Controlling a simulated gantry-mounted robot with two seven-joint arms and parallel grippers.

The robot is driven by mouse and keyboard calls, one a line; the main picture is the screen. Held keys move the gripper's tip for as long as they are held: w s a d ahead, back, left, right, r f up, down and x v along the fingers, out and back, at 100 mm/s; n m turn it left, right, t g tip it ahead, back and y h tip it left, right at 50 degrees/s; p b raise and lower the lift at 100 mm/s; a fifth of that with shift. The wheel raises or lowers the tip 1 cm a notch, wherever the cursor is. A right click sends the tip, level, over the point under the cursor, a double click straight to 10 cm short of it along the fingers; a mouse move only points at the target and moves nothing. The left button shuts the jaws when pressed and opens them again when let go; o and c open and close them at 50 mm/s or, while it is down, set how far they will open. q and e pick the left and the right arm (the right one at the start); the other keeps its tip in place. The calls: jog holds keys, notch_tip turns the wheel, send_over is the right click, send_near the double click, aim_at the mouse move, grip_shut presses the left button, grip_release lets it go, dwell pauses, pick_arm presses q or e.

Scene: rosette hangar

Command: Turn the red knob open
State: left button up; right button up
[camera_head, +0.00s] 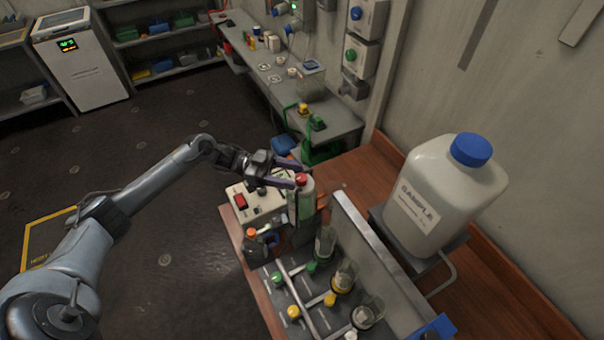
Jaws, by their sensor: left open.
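A red knob (301,178) sits on top of a pale, upright cylinder (306,202) near the middle of the picture. My left gripper (300,175) reaches in from the left with its two dark fingers apart. Its fingertips are at the red knob, one on the far side and one on the near side. I cannot tell whether they touch it. My right gripper is out of view.
A white box with a red switch (241,201) stands left of the cylinder. A dark bottle with an orange cap (252,233) and a rack of glass vessels (343,276) stand in front. A large white jug (440,190) stands at the right.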

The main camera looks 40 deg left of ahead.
aim_at(301, 177)
pick_arm(q)
jog(key=shift+p+x, duration=0.35)
jog(key=shift+x, duration=1.45)
